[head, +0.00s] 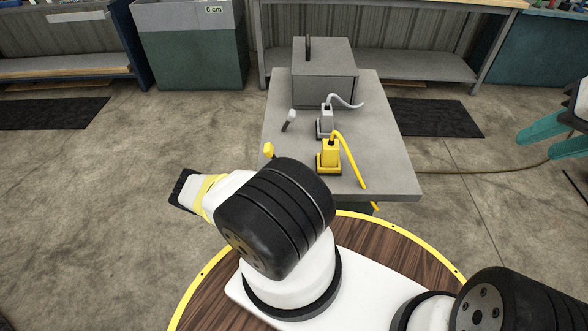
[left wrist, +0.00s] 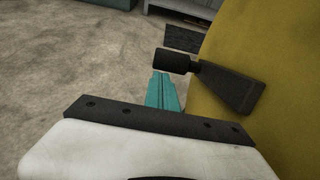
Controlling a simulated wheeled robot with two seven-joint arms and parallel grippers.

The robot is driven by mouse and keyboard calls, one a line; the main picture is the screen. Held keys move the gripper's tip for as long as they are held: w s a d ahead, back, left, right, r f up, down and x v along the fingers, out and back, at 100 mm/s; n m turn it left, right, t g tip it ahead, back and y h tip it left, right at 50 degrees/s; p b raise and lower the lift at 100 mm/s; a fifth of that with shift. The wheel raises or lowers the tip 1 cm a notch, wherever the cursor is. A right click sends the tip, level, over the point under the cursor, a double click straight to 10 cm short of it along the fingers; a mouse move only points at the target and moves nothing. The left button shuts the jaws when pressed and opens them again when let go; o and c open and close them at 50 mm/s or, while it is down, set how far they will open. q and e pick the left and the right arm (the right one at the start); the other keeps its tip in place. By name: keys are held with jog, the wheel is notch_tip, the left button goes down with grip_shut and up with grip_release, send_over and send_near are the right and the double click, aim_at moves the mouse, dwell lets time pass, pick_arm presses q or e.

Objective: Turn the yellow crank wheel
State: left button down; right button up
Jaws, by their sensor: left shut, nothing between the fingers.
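A broad yellow surface (left wrist: 255,70) fills the right of the left wrist view. It looks like the crank wheel's face, but only part shows. A black cylindrical knob (left wrist: 172,60) on a dark flat arm (left wrist: 230,88) stands in front of it. My left gripper (left wrist: 163,78) has its teal fingers shut and empty, just below the knob; I cannot tell whether they touch. In the head view I cannot make out the wheel, and the left fingers are hidden. My right gripper (head: 537,146) is at the right edge, teal fingers apart and empty, away from the table.
A grey table (head: 385,160) carries a grey box (head: 322,75), a grey plug-like block (head: 326,122) and a yellow one (head: 329,155) with a yellow cable. Small grey (head: 289,119) and yellow (head: 268,150) pieces show at its left.

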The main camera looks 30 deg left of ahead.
pick_arm(q)
jog(key=t, duration=0.1)
jog(key=w+r+t+y, duration=0.1)
jog(key=shift+w+a+r+t, duration=0.15)
jog(key=shift+a+t, duration=0.15)
jog(key=shift+t, duration=0.1)
dwell(0.5)
